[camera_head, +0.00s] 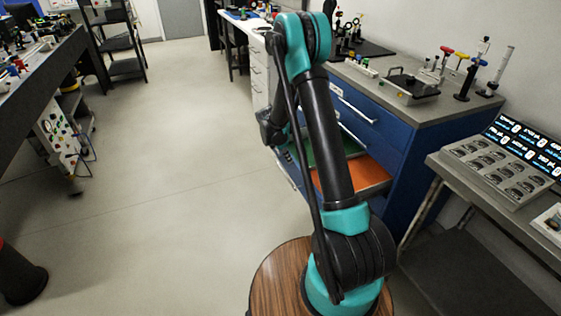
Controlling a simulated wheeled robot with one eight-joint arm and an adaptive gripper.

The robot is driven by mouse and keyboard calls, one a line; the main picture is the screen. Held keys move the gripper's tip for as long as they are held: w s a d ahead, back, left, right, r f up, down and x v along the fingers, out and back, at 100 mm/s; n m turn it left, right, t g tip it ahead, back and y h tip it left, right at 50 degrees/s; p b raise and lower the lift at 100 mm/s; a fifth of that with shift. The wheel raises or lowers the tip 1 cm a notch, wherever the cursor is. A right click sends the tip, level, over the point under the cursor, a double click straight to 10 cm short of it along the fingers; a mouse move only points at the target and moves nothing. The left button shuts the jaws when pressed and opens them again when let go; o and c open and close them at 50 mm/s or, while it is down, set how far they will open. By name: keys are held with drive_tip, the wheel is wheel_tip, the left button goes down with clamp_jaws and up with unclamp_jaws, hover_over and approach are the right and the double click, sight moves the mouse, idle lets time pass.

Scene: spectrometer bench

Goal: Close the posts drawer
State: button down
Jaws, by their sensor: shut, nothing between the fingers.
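The blue drawer cabinet (395,136) stands right of centre under a grey worktop. Labels are too small to read, so I cannot tell which is the posts drawer. My upper arm covers the middle of both drawers. The dark wrist part of my arm shows left of it, near the drawers' left ends. My gripper's fingers are hidden behind the arm, and contact with a drawer cannot be told.
Optical posts and small mounts (470,70) stand on the worktop, with a grey tray (408,87). A side table (505,208) with a control panel (500,170) is at right. A dark bench (40,78) is at left. The floor (165,170) between is clear.

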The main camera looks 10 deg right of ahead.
drive_tip(key=w+d, duration=0.2)
drive_tip(key=d, duration=0.6)
drive_tip(key=w+d, duration=0.2)
drive_tip(key=d, duration=0.6)
drive_tip(key=w+d, duration=0.2)
drive_tip(key=d, duration=0.5)
drive_tip(key=shift+w+d, duration=0.2)
drive_tip(key=shift+d, duration=0.2)
